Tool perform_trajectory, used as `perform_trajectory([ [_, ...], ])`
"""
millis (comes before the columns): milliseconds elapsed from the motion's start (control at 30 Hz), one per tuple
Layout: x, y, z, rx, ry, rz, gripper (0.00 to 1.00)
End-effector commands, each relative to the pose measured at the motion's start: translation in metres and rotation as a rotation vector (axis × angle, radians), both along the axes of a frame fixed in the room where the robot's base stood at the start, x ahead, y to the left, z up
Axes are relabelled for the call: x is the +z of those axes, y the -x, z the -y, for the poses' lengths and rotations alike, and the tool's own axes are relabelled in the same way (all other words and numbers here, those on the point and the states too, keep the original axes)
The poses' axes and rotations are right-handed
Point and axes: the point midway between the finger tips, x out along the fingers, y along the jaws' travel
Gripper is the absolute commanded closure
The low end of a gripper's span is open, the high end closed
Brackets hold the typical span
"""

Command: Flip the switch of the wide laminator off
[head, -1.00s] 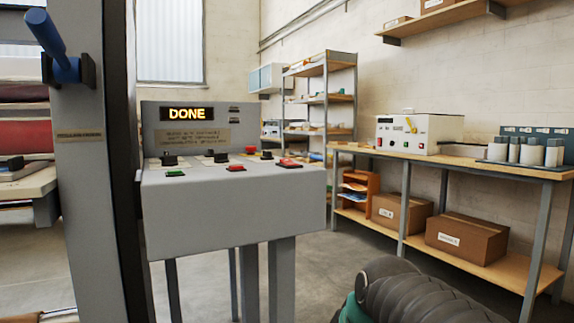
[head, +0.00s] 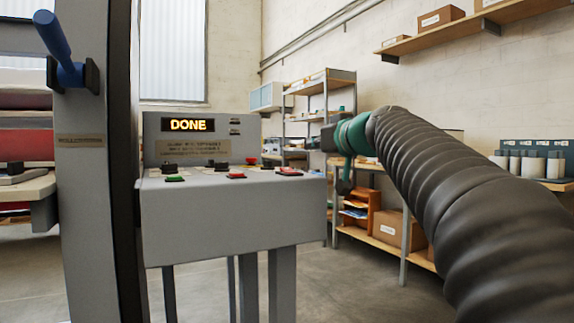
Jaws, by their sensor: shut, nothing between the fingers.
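The wide laminator's grey control console (head: 235,215) stands left of centre, with a lit display (head: 188,125) reading "DONE". Its sloping top carries a green control (head: 175,179), several red ones, such as the one at the right (head: 289,172), and several black knobs or switches. I cannot tell which of them is the power switch, nor its position. My arm rises from the lower right. My gripper (head: 329,138) is at its far end, right of the console and above its top, apart from it in the picture. The gripper is shut and small in view; its fingers are not distinct.
A grey upright post (head: 90,200) with a blue lever (head: 52,35) stands left, beside rolls of material. A metal shelf rack (head: 325,90) is behind. A workbench (head: 405,225) with boxes stands at the right, partly hidden by my arm. The floor around the console looks clear.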

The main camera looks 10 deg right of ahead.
Motion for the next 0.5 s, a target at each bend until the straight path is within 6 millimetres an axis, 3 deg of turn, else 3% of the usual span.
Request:
perform_trajectory([
  [500, -0.0003, -0.0016, -0.0005, 0.002, 0.042, 0.010, 1.00],
])
